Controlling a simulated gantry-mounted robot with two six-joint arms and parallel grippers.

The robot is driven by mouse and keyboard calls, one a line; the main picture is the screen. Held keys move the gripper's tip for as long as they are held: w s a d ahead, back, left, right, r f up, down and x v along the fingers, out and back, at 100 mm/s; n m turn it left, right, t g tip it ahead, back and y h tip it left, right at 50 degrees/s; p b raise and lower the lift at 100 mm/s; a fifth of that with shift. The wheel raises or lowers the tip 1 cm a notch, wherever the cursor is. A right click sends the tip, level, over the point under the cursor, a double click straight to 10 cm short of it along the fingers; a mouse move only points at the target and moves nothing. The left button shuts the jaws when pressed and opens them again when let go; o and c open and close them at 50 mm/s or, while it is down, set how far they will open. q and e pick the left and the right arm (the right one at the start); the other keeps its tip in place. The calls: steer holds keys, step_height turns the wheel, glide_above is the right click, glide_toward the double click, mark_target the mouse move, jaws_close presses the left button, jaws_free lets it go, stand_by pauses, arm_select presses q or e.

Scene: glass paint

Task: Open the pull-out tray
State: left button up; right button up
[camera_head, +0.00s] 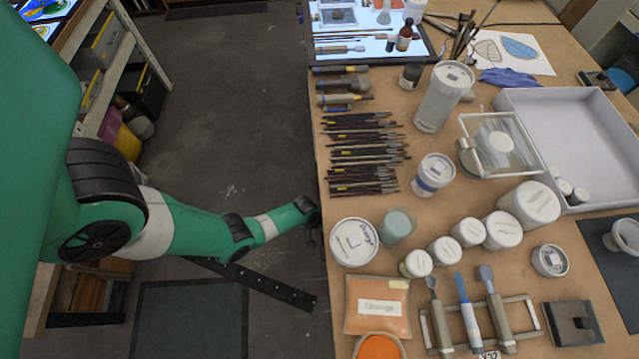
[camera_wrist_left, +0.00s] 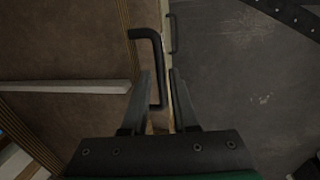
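My left gripper (camera_head: 312,222) is at the left edge of the worktable in the head view, its fingertips partly hidden by the edge. In the left wrist view its fingers (camera_wrist_left: 160,88) are apart. A dark bar handle (camera_wrist_left: 159,65), bent like a bracket, extends between them. I cannot tell whether either finger touches it. The handle sits beside a pale edge strip (camera_wrist_left: 166,30), seemingly the front of the pull-out tray. The tray itself cannot be made out in the head view. My right gripper is not in view.
A second dark handle (camera_wrist_left: 173,33) shows farther along the pale edge. The worktable (camera_head: 290,255) top above carries brushes (camera_head: 365,150), jars and a glass jar (camera_head: 397,226) near its left edge. The grey floor (camera_head: 225,120) left of the table is largely clear.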

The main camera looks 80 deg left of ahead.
arm_select(q)
jaws_close()
stand_by(1.3)
